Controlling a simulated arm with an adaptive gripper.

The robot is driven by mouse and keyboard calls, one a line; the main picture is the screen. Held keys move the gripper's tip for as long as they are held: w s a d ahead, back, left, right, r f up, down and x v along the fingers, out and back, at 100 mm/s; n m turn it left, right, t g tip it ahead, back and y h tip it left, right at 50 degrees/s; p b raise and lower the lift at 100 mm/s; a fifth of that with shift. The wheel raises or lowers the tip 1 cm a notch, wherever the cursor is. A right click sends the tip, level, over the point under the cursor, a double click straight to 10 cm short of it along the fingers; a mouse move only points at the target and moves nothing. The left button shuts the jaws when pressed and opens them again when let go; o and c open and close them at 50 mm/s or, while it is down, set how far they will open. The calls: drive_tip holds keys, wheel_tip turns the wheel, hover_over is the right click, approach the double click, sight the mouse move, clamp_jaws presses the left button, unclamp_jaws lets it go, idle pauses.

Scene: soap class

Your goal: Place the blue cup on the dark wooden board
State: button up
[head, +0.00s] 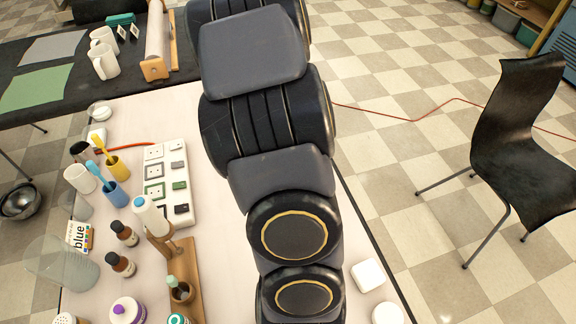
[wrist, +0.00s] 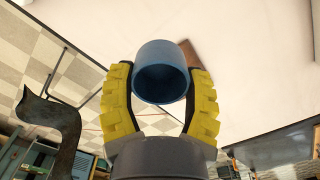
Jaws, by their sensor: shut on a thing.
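My gripper (wrist: 161,88), with yellow padded fingers, is shut on a blue cup (wrist: 160,52) in the wrist view. The cup's dark opening faces back toward the wrist camera and it looks empty inside. A brown strip of wood (wrist: 189,52) shows behind the cup, mostly hidden; I cannot tell whether it is the dark wooden board. In the head view my arm hides the gripper and the held cup. A second blue cup (head: 116,194), holding a toothbrush, stands at the left.
Brown bottles (head: 121,265), a clear container (head: 62,262), a yellow cup (head: 118,168) and a power strip (head: 165,183) crowd the left of the pale table (head: 222,262). A white block (head: 368,275) is right of my arm. A black chair (head: 524,140) stands beyond.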

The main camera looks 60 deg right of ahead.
drive_tip(key=shift+s+d, duration=0.25)
drive_tip(key=shift+d, duration=0.25)
drive_tip(key=w+d+f, duration=0.2)
drive_tip(key=d+f, duration=0.1)
drive_tip(key=d, duration=0.1)
drive_tip(key=w+d+f, duration=0.2)
drive_tip(key=d+f, duration=0.1)
drive_tip(key=w+d+f, duration=0.2)
drive_tip(key=d+f, duration=0.1)
drive_tip(key=d, duration=0.1)
drive_tip(key=shift+w+d+f, duration=0.15)
drive_tip(key=shift+d+f, duration=0.05)
drive_tip(key=shift+d, duration=0.1)
drive_tip(key=shift+d+f, duration=0.1)
drive_tip(key=shift+f, duration=1.6)
drive_tip(key=shift+f, duration=0.15)
drive_tip(key=o, duration=0.9)
drive_tip(key=shift+o, duration=0.2)
